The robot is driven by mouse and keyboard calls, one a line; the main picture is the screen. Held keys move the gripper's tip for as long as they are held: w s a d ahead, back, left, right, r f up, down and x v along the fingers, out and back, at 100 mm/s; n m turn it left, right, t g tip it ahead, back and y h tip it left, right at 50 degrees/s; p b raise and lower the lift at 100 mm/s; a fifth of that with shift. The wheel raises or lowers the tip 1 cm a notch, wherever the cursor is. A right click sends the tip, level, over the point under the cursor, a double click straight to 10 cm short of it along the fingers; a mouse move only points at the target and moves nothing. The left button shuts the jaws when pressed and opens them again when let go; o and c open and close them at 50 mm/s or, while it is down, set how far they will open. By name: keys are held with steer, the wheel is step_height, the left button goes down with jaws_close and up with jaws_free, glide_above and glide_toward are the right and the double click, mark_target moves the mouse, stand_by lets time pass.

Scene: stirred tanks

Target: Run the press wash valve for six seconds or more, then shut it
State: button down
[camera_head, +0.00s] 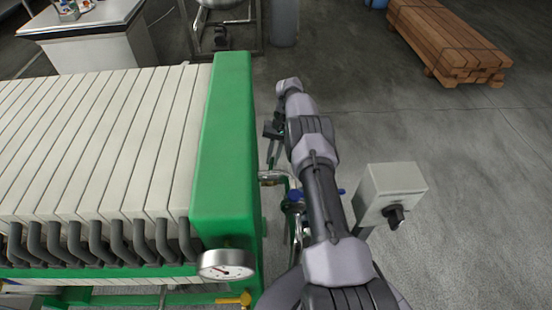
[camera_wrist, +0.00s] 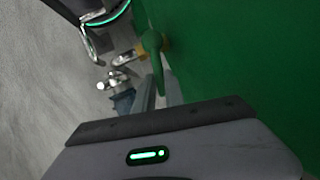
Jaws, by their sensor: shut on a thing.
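A green lever handle (camera_wrist: 155,62) stands out beside the green press end plate (camera_wrist: 235,50) in the wrist view. A brassy fitting shows just behind it. My gripper (camera_wrist: 159,90) is at the lower end of this lever, with a finger on either side, and is shut on it. In the head view the green end plate (camera_head: 222,140) closes the right end of the press. My gripper (camera_head: 272,130) is a dark shape beside its right side; its fingertips and the lever are hidden there. I cannot tell whether water is flowing.
A grey control box with a black knob (camera_head: 385,195) stands right of my arm. A blue valve handle (camera_head: 296,195) and pipework sit between arm and press. A pressure gauge (camera_head: 226,265) and yellow valve (camera_head: 235,299) are at front. Stacked timber (camera_head: 448,40) lies far right; floor there is clear.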

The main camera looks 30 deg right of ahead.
steer(key=shift+w+a+n, duration=0.15)
steer(key=shift+a+n, duration=0.05)
steer(key=shift+n, duration=0.2)
steer(key=c, duration=1.4)
jaws_free()
steer(key=shift+a, duration=0.1)
